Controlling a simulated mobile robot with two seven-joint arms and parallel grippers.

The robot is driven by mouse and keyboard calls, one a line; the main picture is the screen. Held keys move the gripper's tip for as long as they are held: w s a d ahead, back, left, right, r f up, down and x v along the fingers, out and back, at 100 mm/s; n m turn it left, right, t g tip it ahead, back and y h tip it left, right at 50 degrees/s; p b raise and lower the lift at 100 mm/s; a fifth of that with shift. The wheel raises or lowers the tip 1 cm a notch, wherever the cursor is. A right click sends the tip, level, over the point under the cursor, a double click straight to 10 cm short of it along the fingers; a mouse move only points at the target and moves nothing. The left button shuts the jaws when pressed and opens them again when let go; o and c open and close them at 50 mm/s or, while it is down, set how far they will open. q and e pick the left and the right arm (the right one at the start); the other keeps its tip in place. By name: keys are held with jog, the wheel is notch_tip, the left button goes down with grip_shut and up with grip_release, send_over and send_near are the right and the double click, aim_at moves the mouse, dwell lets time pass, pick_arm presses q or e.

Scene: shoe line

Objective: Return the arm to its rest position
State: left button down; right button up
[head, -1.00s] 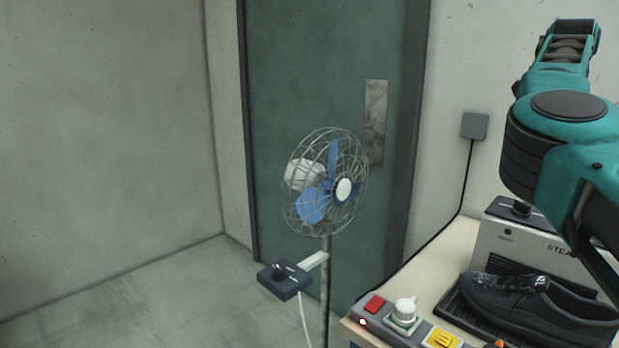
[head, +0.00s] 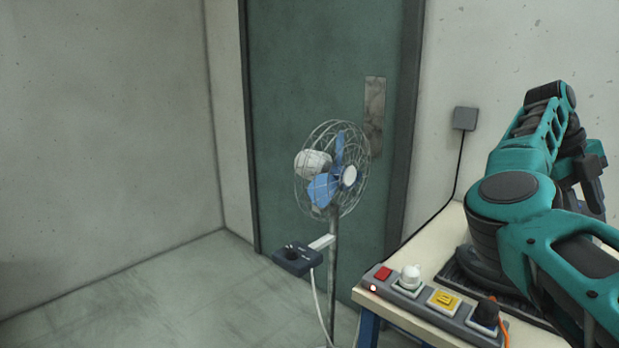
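My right arm, teal and black, comes in from the lower right in the head view, its elbow bent over the table. Dark parts at its far end (head: 590,178), by the right edge, seem to be the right gripper; they are too small and partly covered to show its fingers or anything held. My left arm and gripper are not in view.
The cream table (head: 420,248) carries a grey power strip (head: 428,305) with plugs and a red switch. A dark tray (head: 458,280) is mostly hidden behind my arm. A blue-bladed fan (head: 333,178) stands left of the table, before a green door (head: 310,70). Floor at left is clear.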

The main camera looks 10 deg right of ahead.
jog(key=s+d+m+g+h, duration=0.1)
jog(key=s+d+g+h, duration=0.3)
jog(key=s+d+h, duration=0.25)
jog(key=w+a+r+n+t+h, duration=0.3)
jog(key=w+a+n+t+h, duration=0.15)
jog(key=n+t+h, duration=0.75)
jog(key=w+a+f+n+t+y, duration=0.3)
jog(key=a+f+n+t+y, duration=0.15)
jog(key=n+t, duration=0.3)
jog(key=w+a+f+n+t+y, duration=0.3)
jog(key=a+f+n+t, duration=0.1)
jog(key=a+n+t, duration=0.3)
jog(key=s+a+f+n+y, duration=0.2)
jog(key=a+f+n+y, duration=0.45)
jog(key=a+f, duration=0.2)
jog(key=s+a+f+n+y, duration=0.2)
jog(key=a+f+n+y, duration=0.3)
jog(key=a+f+y, duration=0.4)
jog(key=s+a+f+n+g+y, duration=0.1)
jog(key=s+a+f+g, duration=0.3)
jog(key=s+f, duration=0.4)
jog(key=s+a+f+n+g+y, duration=0.1)
jog(key=s+a+f+g, duration=0.3)
jog(key=s+a+f, duration=0.2)
jog(key=s+f, duration=0.2)
jog(key=s, duration=0.1)
jog(key=shift+s+n+g, duration=0.35)
jog(key=shift+n, duration=0.05)
